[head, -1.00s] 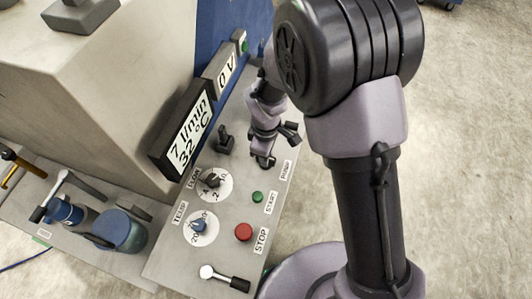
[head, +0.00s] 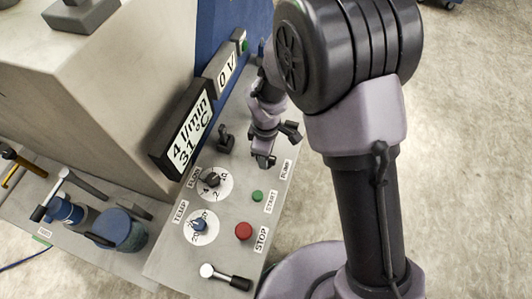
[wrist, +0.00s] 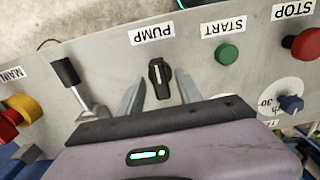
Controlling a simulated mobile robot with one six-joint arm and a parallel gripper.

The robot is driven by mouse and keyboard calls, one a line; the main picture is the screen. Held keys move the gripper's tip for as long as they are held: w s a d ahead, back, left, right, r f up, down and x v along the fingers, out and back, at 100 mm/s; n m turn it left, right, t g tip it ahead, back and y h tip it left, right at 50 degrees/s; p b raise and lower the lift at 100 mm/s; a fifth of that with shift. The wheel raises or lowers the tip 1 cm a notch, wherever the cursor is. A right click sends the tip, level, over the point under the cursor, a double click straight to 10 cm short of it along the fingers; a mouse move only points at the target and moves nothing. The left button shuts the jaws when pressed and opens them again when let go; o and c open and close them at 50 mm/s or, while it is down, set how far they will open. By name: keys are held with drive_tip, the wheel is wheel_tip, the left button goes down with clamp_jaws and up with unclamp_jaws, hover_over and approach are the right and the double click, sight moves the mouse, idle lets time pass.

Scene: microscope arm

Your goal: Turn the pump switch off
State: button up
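The pump switch (wrist: 159,78) is a black rotary knob with a white line, below the upside-down PUMP label (wrist: 152,34) in the wrist view. Its white line points roughly towards the label. My gripper (wrist: 160,82) is open, with one grey finger on each side of the knob and visible gaps between. In the head view my gripper (head: 264,158) is over the panel near the PUMP label (head: 286,170), and it hides the knob there. The display (head: 190,132) reads 4 l/min and 31 °C.
The green START button (head: 257,196), red STOP button (head: 243,231) and two dials (head: 211,182) are nearby on the panel. In the wrist view a black-handled lever (wrist: 72,82) and the red-yellow MAIN switch (wrist: 16,112) stand left of the fingers.

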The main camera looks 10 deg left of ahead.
wheel_tip(320, 180, up, 17)
drive_tip(key=p, duration=0.4)
drive_tip(key=shift+r+p, duration=0.2)
drive_tip(key=shift+p, duration=0.1)
